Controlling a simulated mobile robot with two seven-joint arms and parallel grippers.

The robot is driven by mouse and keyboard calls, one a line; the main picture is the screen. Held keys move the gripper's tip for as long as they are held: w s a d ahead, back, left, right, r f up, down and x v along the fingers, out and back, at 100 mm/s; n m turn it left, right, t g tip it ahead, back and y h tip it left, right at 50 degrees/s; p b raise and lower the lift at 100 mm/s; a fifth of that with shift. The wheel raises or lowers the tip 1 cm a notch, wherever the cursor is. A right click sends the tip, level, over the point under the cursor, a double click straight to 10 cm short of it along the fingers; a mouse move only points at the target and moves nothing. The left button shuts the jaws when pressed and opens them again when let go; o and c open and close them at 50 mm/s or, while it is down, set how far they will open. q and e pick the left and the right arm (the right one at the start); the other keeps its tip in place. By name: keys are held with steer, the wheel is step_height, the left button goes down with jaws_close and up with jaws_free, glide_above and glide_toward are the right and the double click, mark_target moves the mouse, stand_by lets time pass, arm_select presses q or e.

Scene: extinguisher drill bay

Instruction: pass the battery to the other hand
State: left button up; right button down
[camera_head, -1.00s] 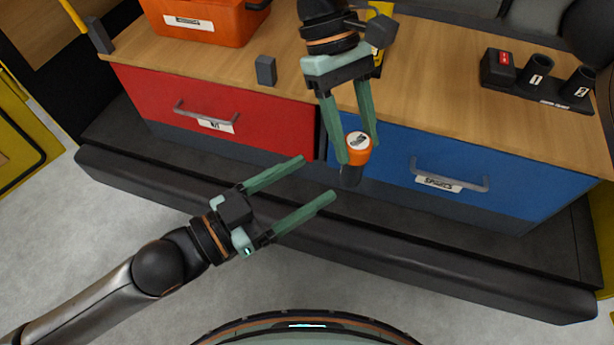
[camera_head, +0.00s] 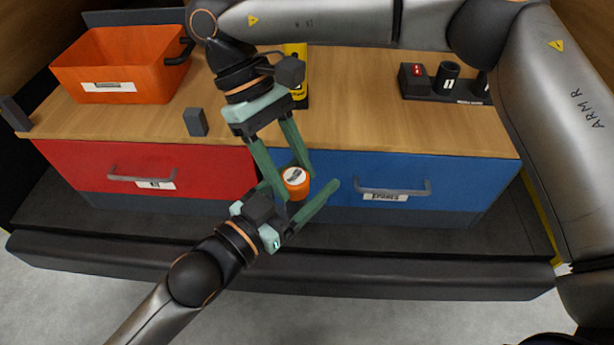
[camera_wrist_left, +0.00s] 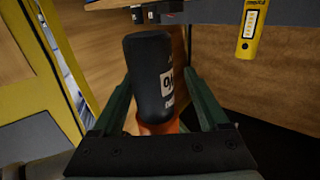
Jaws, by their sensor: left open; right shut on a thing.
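The battery (camera_head: 295,181) has an orange end with a pale, marked face in the head view. In the left wrist view its black body (camera_wrist_left: 153,75) with a white label stands between the left fingers, orange end nearest the palm. My right gripper (camera_head: 296,178), coming from above, is shut on the battery. My left gripper (camera_head: 309,177), coming from the lower left, is open with its fingers on either side of the battery. The battery's lower part is hidden by the fingers in the head view. I cannot tell whether the left fingers touch it.
Behind are a wooden worktop (camera_head: 350,115), a red drawer (camera_head: 90,160) and a blue drawer (camera_head: 440,175) with handles. An orange bin (camera_head: 125,70), a small dark block (camera_head: 196,122) and a black holder (camera_head: 445,85) stand on top. A dark ledge (camera_head: 300,265) runs below.

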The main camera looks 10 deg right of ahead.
arm_select(q)
steer(key=shift+c, duration=0.2)
steer(key=shift+w+a, duration=0.1)
steer(key=shift+w, duration=0.05)
jaws_close()
stand_by(0.3)
arm_select(e)
steer(key=c, duration=0.7)
jaws_free()
steer(key=shift+c, duration=0.2)
steer(key=o, duration=0.5)
